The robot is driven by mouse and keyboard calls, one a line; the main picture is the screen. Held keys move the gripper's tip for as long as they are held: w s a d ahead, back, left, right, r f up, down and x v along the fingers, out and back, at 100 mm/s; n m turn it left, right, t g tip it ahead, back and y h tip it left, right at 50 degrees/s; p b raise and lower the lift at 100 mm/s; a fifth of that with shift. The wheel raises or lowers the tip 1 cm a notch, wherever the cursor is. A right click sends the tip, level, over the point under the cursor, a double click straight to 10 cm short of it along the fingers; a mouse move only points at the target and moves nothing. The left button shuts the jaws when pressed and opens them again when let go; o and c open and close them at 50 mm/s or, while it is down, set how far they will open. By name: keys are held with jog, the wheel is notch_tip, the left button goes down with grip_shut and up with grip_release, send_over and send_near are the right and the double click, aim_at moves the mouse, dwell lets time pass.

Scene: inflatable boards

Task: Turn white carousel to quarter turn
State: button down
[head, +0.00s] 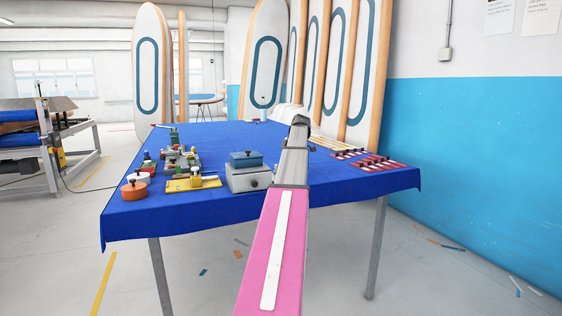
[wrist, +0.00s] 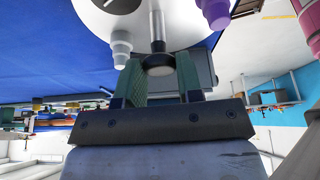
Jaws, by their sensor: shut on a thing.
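The white carousel (wrist: 100,18) fills the top of the wrist view as a pale disc, cut off by the frame edge. A shiny metal post with a dark round knob (wrist: 158,66) stands out from it. My gripper (wrist: 160,72) has its two green-padded fingers on either side of this knob and is shut on it. A pale stepped peg (wrist: 121,45) and a purple stepped piece (wrist: 215,12) sit on the carousel. In the head view my gripper (head: 299,121) is over the far part of the table; a white shape (head: 284,111) beside it is mostly hidden by my arm.
The blue-covered table (head: 230,205) holds a grey box with a blue block (head: 246,160), a yellow tray (head: 190,184), an orange-red round container (head: 134,190) and several small parts at left. Red strips (head: 372,160) lie at right. Tall boards (head: 265,60) stand behind.

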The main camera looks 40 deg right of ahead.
jog(key=shift+f, duration=0.1)
dwell(0.3)
jog(key=c, duration=0.8)
grip_release()
